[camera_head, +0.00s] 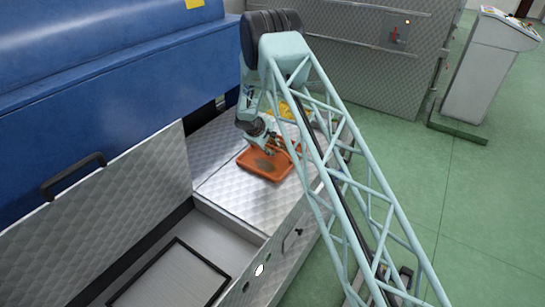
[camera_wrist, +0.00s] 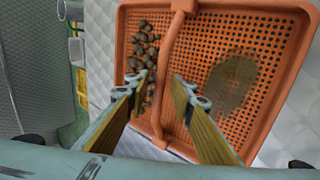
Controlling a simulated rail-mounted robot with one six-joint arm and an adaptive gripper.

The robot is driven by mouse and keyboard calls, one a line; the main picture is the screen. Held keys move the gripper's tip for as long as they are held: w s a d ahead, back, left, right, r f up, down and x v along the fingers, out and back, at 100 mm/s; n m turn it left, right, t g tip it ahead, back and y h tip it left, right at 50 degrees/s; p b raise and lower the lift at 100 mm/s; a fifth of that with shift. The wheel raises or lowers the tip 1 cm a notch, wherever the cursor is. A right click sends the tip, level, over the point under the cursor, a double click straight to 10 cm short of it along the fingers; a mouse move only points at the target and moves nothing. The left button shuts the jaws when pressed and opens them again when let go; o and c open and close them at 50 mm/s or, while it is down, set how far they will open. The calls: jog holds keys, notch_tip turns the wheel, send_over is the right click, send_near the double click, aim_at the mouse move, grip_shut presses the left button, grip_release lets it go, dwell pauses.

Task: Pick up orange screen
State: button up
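The orange screen (camera_head: 248,158) lies on the quilted metal top beside the blue machine. In the wrist view the screen (camera_wrist: 216,32) is a perforated tray with a raised rim and a bar handle (camera_wrist: 168,62) across its middle. Several dark olive-like lumps (camera_wrist: 150,48) lie left of the handle, and a brownish patch (camera_wrist: 232,82) is on the right. My gripper (camera_wrist: 160,84) is open, with one finger on each side of the handle in this view. It is empty, and I see no contact. In the head view my gripper (camera_head: 276,142) is at the screen, partly hidden by my arm.
A blue machine (camera_head: 100,80) with a metal panel (camera_head: 120,200) stands to the left. A yellow object (camera_head: 288,110) is behind the screen. An open recess (camera_head: 175,275) is in front. A metal cabinet (camera_head: 350,45) and a control console (camera_head: 490,65) stand at the back; green floor is clear right.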

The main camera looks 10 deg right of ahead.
grip_shut()
jog(key=shift+r, duration=0.15)
dwell(0.4)
jog(key=shift+r+p, duration=0.55)
jog(key=shift+r, duration=1.25)
jog(key=s+a+r, duration=0.1)
jog(key=s+a, duration=0.3)
jog(key=s, duration=1.1)
jog(key=shift+s+b, duration=0.25)
jog(key=shift+b, duration=0.15)
jog(key=shift+d+r, duration=0.1)
jog(key=shift+r, duration=0.1)
